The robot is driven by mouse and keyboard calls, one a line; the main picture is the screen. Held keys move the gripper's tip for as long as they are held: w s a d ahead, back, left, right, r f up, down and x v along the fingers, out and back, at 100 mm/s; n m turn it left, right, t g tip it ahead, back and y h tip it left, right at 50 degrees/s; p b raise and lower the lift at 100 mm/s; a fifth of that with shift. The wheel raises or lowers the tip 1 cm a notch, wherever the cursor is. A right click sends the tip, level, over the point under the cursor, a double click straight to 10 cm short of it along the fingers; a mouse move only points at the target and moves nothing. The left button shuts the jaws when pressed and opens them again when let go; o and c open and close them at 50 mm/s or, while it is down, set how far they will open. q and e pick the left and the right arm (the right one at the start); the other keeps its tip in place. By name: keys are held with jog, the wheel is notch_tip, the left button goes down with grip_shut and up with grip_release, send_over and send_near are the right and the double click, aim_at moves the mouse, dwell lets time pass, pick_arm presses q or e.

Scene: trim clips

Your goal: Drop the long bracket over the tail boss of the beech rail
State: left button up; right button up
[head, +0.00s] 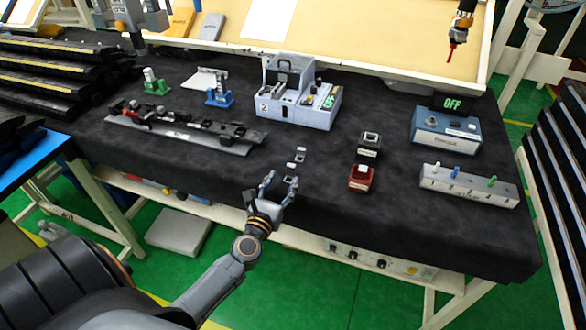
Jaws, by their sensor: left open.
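My left gripper (281,180) is open and empty at the front edge of the black-covered table, its fingers pointing away from me. Just beyond its fingertips lies a small, narrow pale-grey and dark piece (297,157), which may be the long bracket; the gripper appears apart from it. A long dark rail assembly (185,133) with black fittings and red parts lies at the left of the table. No beech-coloured rail is plain to see, and I cannot make out which part is a tail boss. My right gripper is not in view.
A grey-blue fixture (297,108) stands at the back middle. Black and red small blocks (361,178) sit right of the gripper. A blue box (445,131) with an "OFF" display and a grey peg strip (468,187) are at the right. The front right cloth is clear.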

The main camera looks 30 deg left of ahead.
aim_at(290, 167)
pick_arm(q)
jog(key=x, duration=0.5)
jog(key=f+x, duration=0.1)
jog(key=x, duration=0.2)
jog(key=shift+a, duration=0.1)
jog(key=shift+r, duration=0.1)
jog(key=shift+c, duration=1.1)
grip_shut()
